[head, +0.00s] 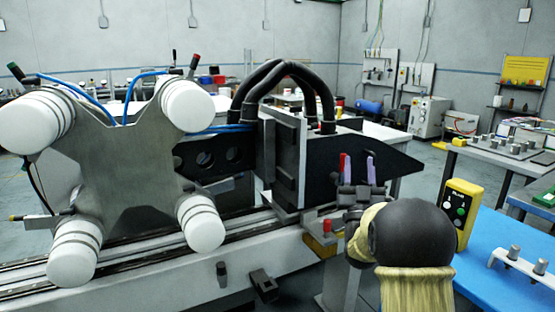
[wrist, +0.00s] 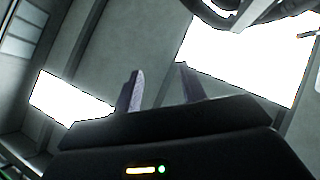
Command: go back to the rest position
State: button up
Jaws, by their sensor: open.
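My gripper (head: 358,160) points upward in front of the dark plate on the right part of the machine in the head view. Its two slim fingers stand apart with nothing between them. They also show apart and empty in the wrist view (wrist: 160,72), against the ceiling. My arm's dark round joint and yellowish sleeve rise from the bottom right of the head view. They hide part of the floor and of the blue bench's left side.
A machine with a grey plate (head: 125,150) and white cylindrical pads fills the left, on a long rail (head: 130,262). Black hoses (head: 290,75) arch behind. A yellow button box (head: 460,208) stands close right of my arm, beside a blue bench (head: 500,255).

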jog(key=s+a+f+g+y+b, duration=0.1)
jog(key=s+a+f+g+b, duration=0.15)
jog(key=s+f+g, duration=0.8)
jog(key=w+a+f+g+y+b, duration=0.1)
jog(key=f+g+b, duration=0.35)
jog(key=f, duration=1.25)
jog(key=s+a+f+g+b, duration=0.1)
jog(key=s+f+g, duration=0.25)
jog(key=s, duration=0.45)
jog(key=s+f+n+g+b, duration=0.1)
jog(key=s+f+g, duration=0.2)
jog(key=s+f, duration=0.3)
jog(key=s+a+f+g+b, duration=0.1)
jog(key=s+f+g, duration=0.2)
jog(key=s, duration=0.6)
notch_tip(320, 180, up, 38)
jog(key=p, duration=3.8)
jog(key=shift+w+d+r+y+p, duration=0.15)
jog(key=shift+w+r+y+p, duration=0.15)
jog(key=shift+y, duration=0.1)
jog(key=shift+f, duration=0.1)
